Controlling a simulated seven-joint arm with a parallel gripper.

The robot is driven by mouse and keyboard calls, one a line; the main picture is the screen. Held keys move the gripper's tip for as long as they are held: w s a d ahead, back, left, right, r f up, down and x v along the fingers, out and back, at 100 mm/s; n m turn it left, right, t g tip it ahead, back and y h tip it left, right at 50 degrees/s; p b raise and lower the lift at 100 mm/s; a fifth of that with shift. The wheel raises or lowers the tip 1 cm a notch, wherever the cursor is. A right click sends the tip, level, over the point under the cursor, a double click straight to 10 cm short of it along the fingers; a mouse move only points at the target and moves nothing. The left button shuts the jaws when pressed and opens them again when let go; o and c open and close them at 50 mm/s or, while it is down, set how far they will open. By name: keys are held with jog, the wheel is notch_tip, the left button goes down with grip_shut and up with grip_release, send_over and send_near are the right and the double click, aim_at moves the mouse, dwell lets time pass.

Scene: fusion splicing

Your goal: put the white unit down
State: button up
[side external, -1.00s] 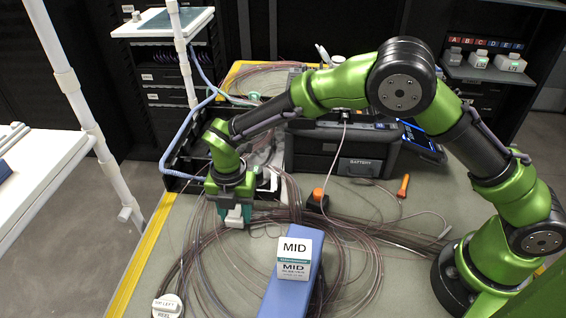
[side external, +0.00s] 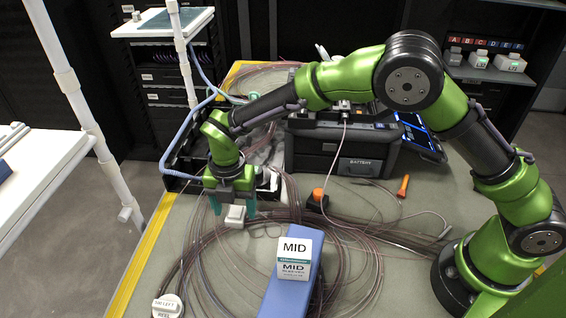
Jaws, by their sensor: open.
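The white unit (side external: 235,215) is a small white block on the table among the fibre loops, at the left of the side external view. My gripper (side external: 233,205) points down just above and around it. Its teal fingers are spread, one on each side, with a visible gap to the unit. The unit looks upright and at rest on the table; its upper part is partly hidden by the gripper.
A blue block labelled MID (side external: 291,275) stands in front, to the right. A white reel tag (side external: 167,306) lies front left. Behind are a black case marked BATTERY (side external: 345,150) and an orange button (side external: 318,197). Loose fibres (side external: 350,235) cover much of the table.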

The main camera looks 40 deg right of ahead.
aim_at(236, 211)
jog(key=s+d+r+m+t+y, duration=0.1)
jog(key=d+r+m, duration=0.2)
jog(key=r, duration=0.5)
jog(key=d+r+m, duration=0.2)
jog(key=d+r, duration=0.1)
jog(key=r, duration=0.5)
jog(key=s+d+r+m+t+y, duration=0.1)
jog(key=s+d+r+m+t, duration=0.1)
jog(key=s+d+r+m, duration=0.6)
jog(key=s+d+f+m+t, duration=0.1)
jog(key=s+d+m, duration=0.3)
jog(key=m, duration=0.5)
jog(key=s+d+f+m+t, duration=0.1)
jog(key=s+d+m+t, duration=0.2)
jog(key=s+d+m, duration=0.2)
jog(key=s+m, duration=0.2)
jog(key=m, duration=0.2)
jog(key=shift+d, duration=0.15)
jog(key=shift+r, duration=0.1)
